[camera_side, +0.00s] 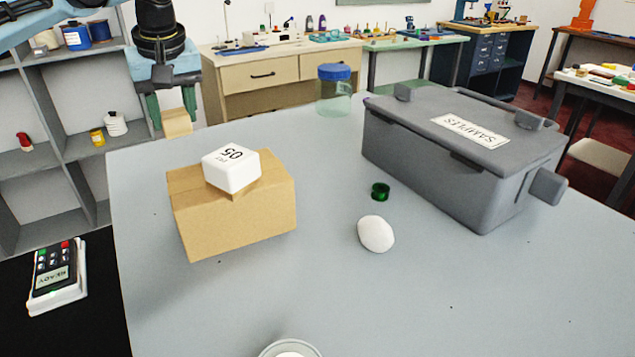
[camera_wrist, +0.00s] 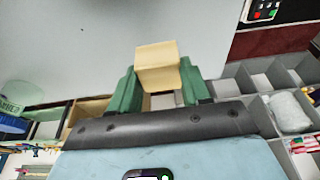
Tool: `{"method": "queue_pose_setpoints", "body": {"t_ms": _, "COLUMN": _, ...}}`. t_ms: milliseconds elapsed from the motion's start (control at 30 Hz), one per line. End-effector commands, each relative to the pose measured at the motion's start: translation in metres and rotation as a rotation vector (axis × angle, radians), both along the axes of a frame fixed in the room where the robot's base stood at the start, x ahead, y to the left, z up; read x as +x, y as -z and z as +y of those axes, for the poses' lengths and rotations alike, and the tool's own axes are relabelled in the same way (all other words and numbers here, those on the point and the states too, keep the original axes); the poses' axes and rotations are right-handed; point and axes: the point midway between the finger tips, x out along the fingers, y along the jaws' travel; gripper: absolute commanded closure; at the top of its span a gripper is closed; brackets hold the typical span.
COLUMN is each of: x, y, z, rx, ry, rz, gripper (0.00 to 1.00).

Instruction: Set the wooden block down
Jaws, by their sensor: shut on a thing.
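The wooden block (camera_side: 177,122) is pale tan, held between the green fingers of my gripper (camera_side: 171,108) at the upper left of the side view. It shows in front of the table's far left edge line and looks held in the air; its exact height over the table is hard to tell. In the wrist view the wooden block (camera_wrist: 157,65) sticks out past the fingertips of my gripper (camera_wrist: 158,84), with a green finger on each side. The fingers hide part of its sides.
A cardboard box (camera_side: 240,225) with a white block (camera_side: 230,167) on top stands on the grey table (camera_side: 200,310). A green cap (camera_side: 380,191), a white rounded thing (camera_side: 376,233), a blue-lidded jar (camera_side: 334,90) and a grey samples case (camera_side: 440,165) are further right. The table's near middle is mostly clear.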

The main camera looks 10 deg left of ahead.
Motion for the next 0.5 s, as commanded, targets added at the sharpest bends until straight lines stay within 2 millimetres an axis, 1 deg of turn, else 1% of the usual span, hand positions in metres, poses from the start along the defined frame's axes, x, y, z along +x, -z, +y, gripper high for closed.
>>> {"method": "queue_pose_setpoints", "body": {"t_ms": 33, "x": 0.007, "y": 0.007, "z": 0.01, "rx": 0.0, "ry": -0.004, "rz": 0.0, "gripper": 0.82}}
{"method": "queue_pose_setpoints", "body": {"t_ms": 100, "x": 0.015, "y": 0.016, "z": 0.022, "rx": -0.001, "ry": -0.003, "rz": -0.001, "gripper": 0.82}}
{"method": "queue_pose_setpoints", "body": {"t_ms": 233, "x": 0.028, "y": 0.03, "z": 0.041, "rx": -0.001, "ry": -0.002, "rz": -0.001, "gripper": 0.82}}
{"method": "queue_pose_setpoints", "body": {"t_ms": 400, "x": 0.037, "y": 0.04, "z": 0.054, "rx": 0.0, "ry": 0.001, "rz": 0.0, "gripper": 0.82}}
{"method": "queue_pose_setpoints", "body": {"t_ms": 500, "x": 0.039, "y": 0.043, "z": 0.056, "rx": 0.0, "ry": 0.003, "rz": 0.0, "gripper": 0.82}}
